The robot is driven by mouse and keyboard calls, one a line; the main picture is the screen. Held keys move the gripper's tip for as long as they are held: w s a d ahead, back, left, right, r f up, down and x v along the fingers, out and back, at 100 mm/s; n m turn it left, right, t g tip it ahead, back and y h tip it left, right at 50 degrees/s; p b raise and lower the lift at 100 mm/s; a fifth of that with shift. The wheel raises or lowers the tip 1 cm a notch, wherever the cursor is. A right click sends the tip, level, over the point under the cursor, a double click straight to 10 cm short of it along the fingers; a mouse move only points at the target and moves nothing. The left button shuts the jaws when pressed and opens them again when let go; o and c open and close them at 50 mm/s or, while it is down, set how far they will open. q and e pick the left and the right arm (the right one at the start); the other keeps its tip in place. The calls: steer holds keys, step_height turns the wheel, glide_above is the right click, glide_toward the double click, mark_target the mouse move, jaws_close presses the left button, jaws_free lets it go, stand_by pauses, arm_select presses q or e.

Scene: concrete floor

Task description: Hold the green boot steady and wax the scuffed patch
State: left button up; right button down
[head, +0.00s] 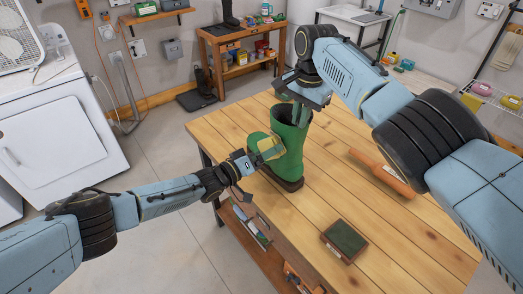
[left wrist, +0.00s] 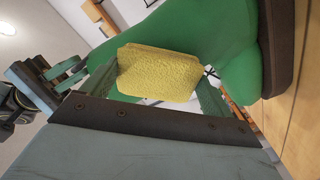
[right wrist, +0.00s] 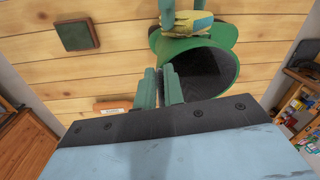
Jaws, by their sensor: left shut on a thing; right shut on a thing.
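The green boot (head: 287,158) stands upright on the wooden table, its foot towards the left and its dark sole down. My right gripper (head: 300,113) is above the boot and shut on its top rim; the right wrist view shows the fingers at the edge of the boot's opening (right wrist: 207,75). My left gripper (head: 262,157) is shut on a yellow pad (left wrist: 160,72), beside the boot's left side. The pad overlaps the boot (left wrist: 228,50) in the left wrist view; I cannot tell whether they touch. I cannot make out the scuffed patch.
A dark green pad in a brown frame (head: 344,240) lies near the table's front edge. An orange-brown cylinder (head: 382,172) with a label lies right of the boot. The table (head: 420,235) is bare between them. A white washer (head: 60,135) stands at left.

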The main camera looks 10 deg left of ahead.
steer(key=shift+a, duration=0.15)
arm_select(q)
steer(key=shift+s+d+r, duration=0.1)
steer(key=shift+s+d, duration=0.75)
steer(key=shift+d, duration=0.2)
steer(key=shift+w+a, duration=1.5)
steer(key=shift+s, duration=0.1)
steer(key=s+d, duration=0.2)
steer(key=shift+s+d, duration=0.35)
steer(key=shift+s, duration=0.05)
steer(key=v, duration=0.6)
